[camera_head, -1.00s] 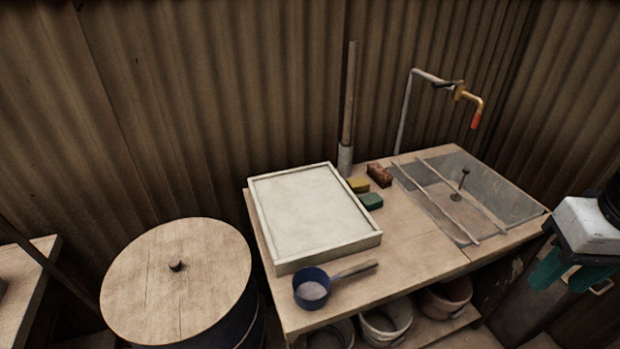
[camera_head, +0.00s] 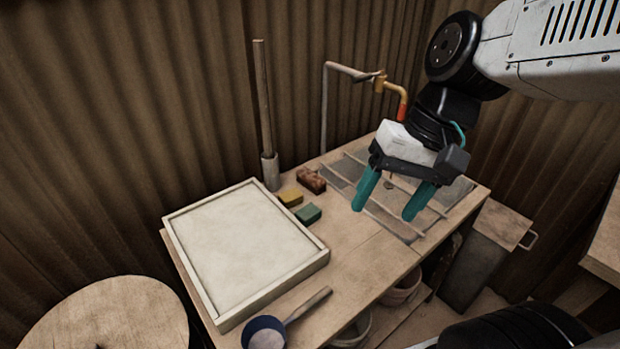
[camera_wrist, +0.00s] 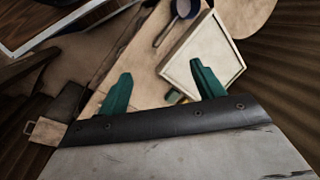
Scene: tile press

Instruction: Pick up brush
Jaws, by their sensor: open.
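A small reddish-brown block (camera_head: 311,180), which looks like the brush, lies on the wooden table behind the yellow sponge (camera_head: 290,198) and green sponge (camera_head: 308,214). I cannot make out bristles at this size. My gripper (camera_head: 387,212) is open and empty, with its green fingers pointing down above the sink side of the table, to the right of the brush and apart from it. In the wrist view my gripper (camera_wrist: 160,72) also shows its two spread fingers with nothing between them. The brush cannot be made out there.
A framed white tray (camera_head: 285,282) fills the table's left part. A blue ladle (camera_head: 264,333) lies at the front. An upright pole in a holder (camera_head: 270,172) stands behind the sponges. A tap (camera_head: 380,80) rises behind the sink. Bare tabletop (camera_head: 345,250) lies in front of the sponges.

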